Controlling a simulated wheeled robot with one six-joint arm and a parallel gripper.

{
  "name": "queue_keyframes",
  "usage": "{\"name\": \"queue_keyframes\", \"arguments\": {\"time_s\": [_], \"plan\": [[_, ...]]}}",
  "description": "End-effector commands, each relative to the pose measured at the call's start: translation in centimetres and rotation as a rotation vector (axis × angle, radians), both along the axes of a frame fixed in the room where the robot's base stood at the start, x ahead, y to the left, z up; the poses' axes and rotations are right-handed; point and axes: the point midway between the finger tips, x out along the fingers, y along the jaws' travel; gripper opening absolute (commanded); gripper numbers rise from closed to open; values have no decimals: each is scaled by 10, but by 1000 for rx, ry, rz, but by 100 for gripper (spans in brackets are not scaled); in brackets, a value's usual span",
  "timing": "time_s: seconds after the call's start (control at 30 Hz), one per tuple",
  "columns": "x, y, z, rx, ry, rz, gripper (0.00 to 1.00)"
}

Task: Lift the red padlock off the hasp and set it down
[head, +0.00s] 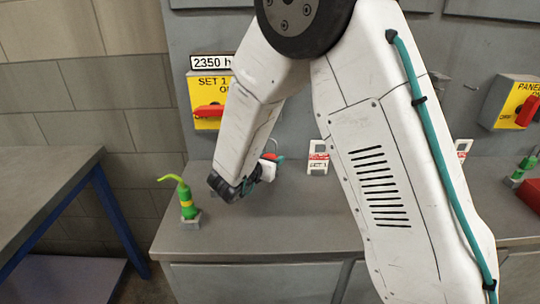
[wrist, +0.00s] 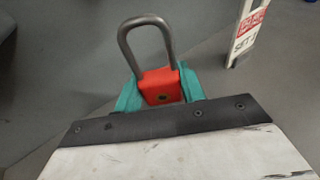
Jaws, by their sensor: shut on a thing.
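A red padlock (wrist: 160,85) with a grey metal shackle (wrist: 143,30) shows in the wrist view. My gripper (wrist: 160,93) is shut on its red body, with a teal finger on each side. The shackle points away from my gripper, and nothing is seen hooked through it. In the head view my gripper (head: 262,172) is above the grey cabinet top, left of centre, with a little red of the padlock showing. From these views I cannot tell how high the padlock is above the surface.
A green bottle with a bent spout (head: 187,203) stands at the cabinet's left front. A white and red tag (head: 318,160) stands at the back and also shows in the wrist view (wrist: 248,30). A yellow switch box (head: 207,88) with a red handle is on the wall. The front cabinet top (head: 270,235) is clear.

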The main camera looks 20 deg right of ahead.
Motion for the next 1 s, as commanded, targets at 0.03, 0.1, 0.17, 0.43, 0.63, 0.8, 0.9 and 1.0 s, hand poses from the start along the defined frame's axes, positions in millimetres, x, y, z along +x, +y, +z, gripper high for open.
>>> {"name": "queue_keyframes", "arguments": {"time_s": [0.03, 0.1, 0.17, 0.43, 0.63, 0.8, 0.9, 1.0], "plan": [[0, 0, -3, -1, 1, 1, 12], [0, 0, -6, -1, 1, 1, 12], [0, 0, -9, -1, 1, 0, 12], [0, 0, -21, -1, 1, 0, 12], [0, 0, -25, 0, 0, 0, 12], [0, 0, -25, 0, 0, 0, 12], [0, 0, -25, 0, 0, 0, 12], [0, 0, -25, 0, 0, 0, 12]]}}
